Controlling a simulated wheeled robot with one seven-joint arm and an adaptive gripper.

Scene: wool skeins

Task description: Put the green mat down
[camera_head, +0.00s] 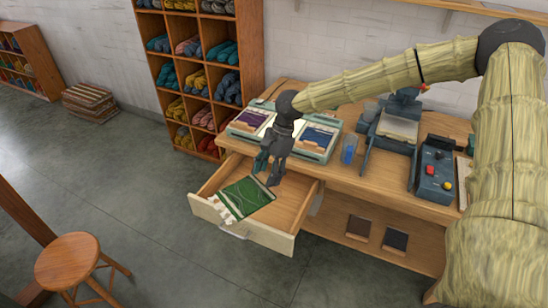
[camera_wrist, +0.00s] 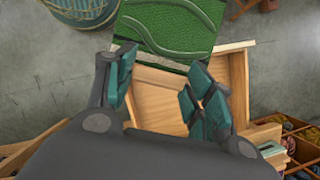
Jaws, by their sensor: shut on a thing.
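The green mat (camera_head: 248,195) has pale line patterns and a white fringe at its near left end. It is over the open drawer (camera_head: 272,238), with the fringe close to the drawer's front left. I cannot tell whether it touches the drawer. My gripper (camera_head: 268,171) is shut on the mat at its far right corner, pointing down. In the wrist view the mat (camera_wrist: 170,30) extends out beyond the fingertips of my gripper (camera_wrist: 163,85), and the drawer's wooden bottom (camera_wrist: 158,103) shows below it. The exact grip contact is partly hidden by the fingers.
The workbench (camera_head: 352,176) behind the drawer bears two trays with purple and blue pieces (camera_head: 318,138), a blue cup (camera_head: 349,149) and a control box (camera_head: 435,172). A wool shelf (camera_head: 202,75) stands behind. A round stool (camera_head: 68,260) stands front left. Floor is clear between.

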